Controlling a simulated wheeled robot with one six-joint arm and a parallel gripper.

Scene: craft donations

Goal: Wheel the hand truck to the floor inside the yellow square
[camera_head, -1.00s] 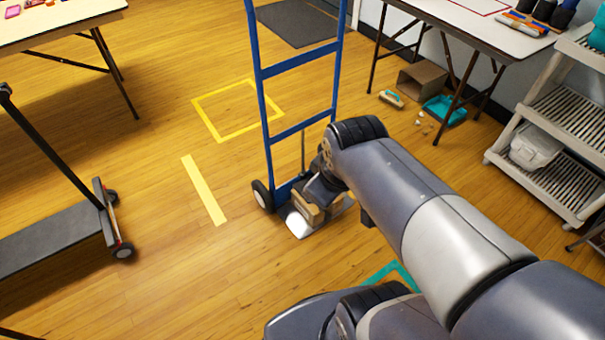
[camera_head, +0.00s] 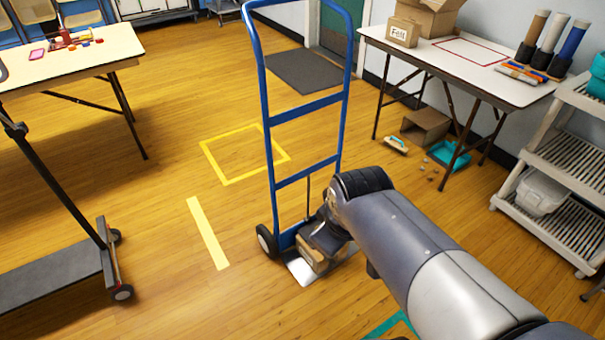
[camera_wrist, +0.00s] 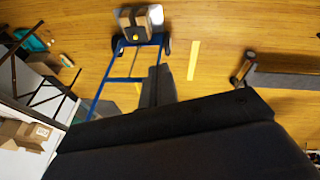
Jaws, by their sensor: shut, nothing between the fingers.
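The blue hand truck (camera_head: 308,107) stands upright in the middle of the head view, its wheels and silver toe plate (camera_head: 301,271) on the floor. A brown box (camera_head: 312,259) sits on the plate. The yellow square (camera_head: 212,162) is an outline taped on the floor, behind and left of the truck's base; the truck's wheels are outside it. My gripper (camera_head: 322,240) is shut and empty, low at the truck's base close to the box; contact cannot be told. The wrist view shows the truck's frame (camera_wrist: 127,80) and the box (camera_wrist: 133,19).
A yellow floor strip (camera_head: 208,233) lies left of the truck. A table (camera_head: 470,70) and grey shelf (camera_head: 570,155) stand at the right. A dark mat (camera_head: 304,72) lies behind. Floor around the square looks clear.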

